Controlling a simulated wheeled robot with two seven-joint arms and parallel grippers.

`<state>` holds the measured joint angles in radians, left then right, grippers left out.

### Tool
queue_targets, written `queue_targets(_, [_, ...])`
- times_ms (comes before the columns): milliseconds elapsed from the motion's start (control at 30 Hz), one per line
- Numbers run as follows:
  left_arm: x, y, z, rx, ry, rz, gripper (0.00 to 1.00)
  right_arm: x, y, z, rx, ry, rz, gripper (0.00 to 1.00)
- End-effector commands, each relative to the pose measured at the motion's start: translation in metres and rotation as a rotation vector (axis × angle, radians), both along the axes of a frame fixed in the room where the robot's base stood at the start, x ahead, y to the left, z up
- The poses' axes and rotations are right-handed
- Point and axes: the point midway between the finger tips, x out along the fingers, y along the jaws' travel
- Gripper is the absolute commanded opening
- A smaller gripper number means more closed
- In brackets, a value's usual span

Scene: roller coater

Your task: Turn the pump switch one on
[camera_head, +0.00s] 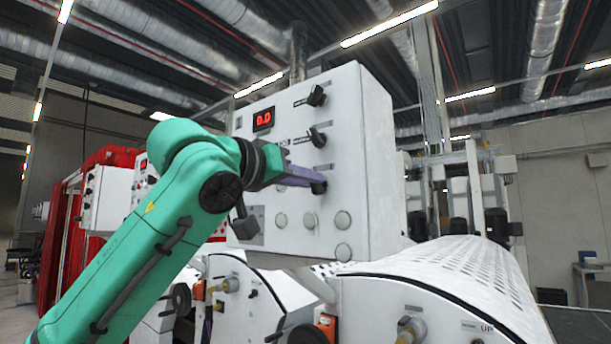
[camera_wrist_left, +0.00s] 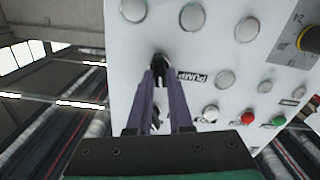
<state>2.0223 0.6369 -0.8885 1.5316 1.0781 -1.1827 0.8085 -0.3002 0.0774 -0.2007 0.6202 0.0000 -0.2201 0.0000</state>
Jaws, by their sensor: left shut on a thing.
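A white control panel (camera_head: 360,160) carries three black rotary switches in a column on its front. My left gripper (camera_head: 312,182), with purple fingers, reaches the lowest of these switches (camera_head: 320,188) from the left. In the left wrist view the fingers of my left gripper (camera_wrist_left: 160,80) are closed on either side of a black switch knob (camera_wrist_left: 161,61). A label reading PUMP (camera_wrist_left: 193,77) sits beside that knob. The fingers partly hide the knob, and its exact angle is hard to tell. My right gripper is in neither view.
Round grey buttons (camera_head: 343,220) lie below. A perforated white roller cover (camera_head: 455,268) stands below right. A red button (camera_wrist_left: 247,118) and a green button (camera_wrist_left: 278,121) show in the wrist view.

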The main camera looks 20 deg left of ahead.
Motion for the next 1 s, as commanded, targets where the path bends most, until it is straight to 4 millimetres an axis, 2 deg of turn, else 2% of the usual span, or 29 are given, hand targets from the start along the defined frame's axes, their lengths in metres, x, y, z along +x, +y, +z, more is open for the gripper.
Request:
queue_targets(600, [-0.001, -0.002, 0.002, 0.517, -0.204, 0.001, 0.00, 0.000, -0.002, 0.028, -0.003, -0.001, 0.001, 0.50])
queue_targets(1000, [-0.001, -0.003, 0.001, 0.700, -0.280, 0.000, 0.00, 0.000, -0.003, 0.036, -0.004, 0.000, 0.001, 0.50])
